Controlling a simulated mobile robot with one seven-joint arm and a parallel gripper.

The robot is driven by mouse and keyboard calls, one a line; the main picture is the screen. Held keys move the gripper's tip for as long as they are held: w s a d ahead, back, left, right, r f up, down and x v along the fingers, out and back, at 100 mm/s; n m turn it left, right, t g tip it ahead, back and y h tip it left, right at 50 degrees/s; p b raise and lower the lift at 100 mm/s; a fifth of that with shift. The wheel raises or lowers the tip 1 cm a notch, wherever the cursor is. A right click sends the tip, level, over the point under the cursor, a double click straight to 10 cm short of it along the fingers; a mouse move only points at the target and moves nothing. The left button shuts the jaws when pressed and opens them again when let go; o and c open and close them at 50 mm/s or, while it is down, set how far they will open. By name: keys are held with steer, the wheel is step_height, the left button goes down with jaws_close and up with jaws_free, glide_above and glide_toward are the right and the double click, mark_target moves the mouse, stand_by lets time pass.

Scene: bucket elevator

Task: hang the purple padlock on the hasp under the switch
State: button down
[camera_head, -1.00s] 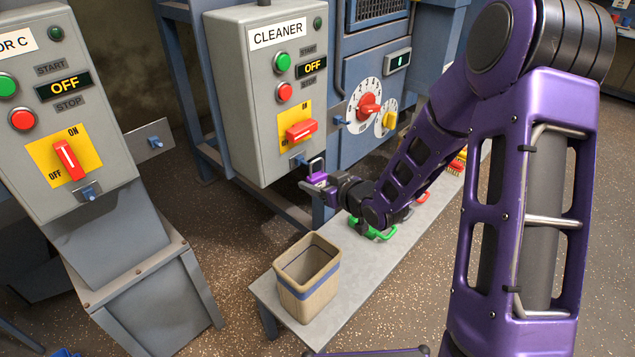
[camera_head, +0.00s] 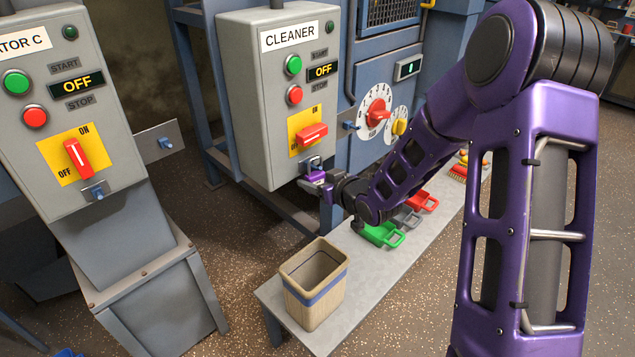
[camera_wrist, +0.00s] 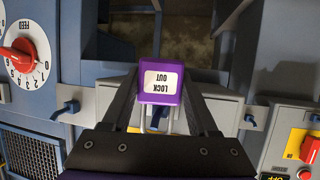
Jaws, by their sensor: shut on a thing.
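The purple padlock (camera_head: 314,175) is held upright in my gripper (camera_head: 318,184), its shackle pointing up. It is at the lower right front of the grey CLEANER box, close to the blue hasp (camera_head: 301,166) under the red switch (camera_head: 312,134). The shackle overlaps the hasp in the head view; I cannot tell whether it is through it. In the wrist view the padlock (camera_wrist: 162,80) shows its upside-down LOCK OUT label between my two dark fingers.
The box to the left has its own red switch (camera_head: 78,157) and hasp (camera_head: 97,192). A low bench (camera_head: 352,290) carries a beige bin (camera_head: 315,295), a green padlock-shaped item (camera_head: 383,234), a grey one and a red one (camera_head: 423,202). Dials (camera_head: 376,112) sit on the blue machine to the right.

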steer(key=shift+f+b, duration=0.8)
stand_by(0.5)
steer(key=shift+c, duration=0.4)
jaws_free()
steer(key=shift+d, duration=0.1)
steer(key=s+d, duration=0.7)
steer(key=shift+f, duration=0.3)
stand_by(0.9)
stand_by(0.3)
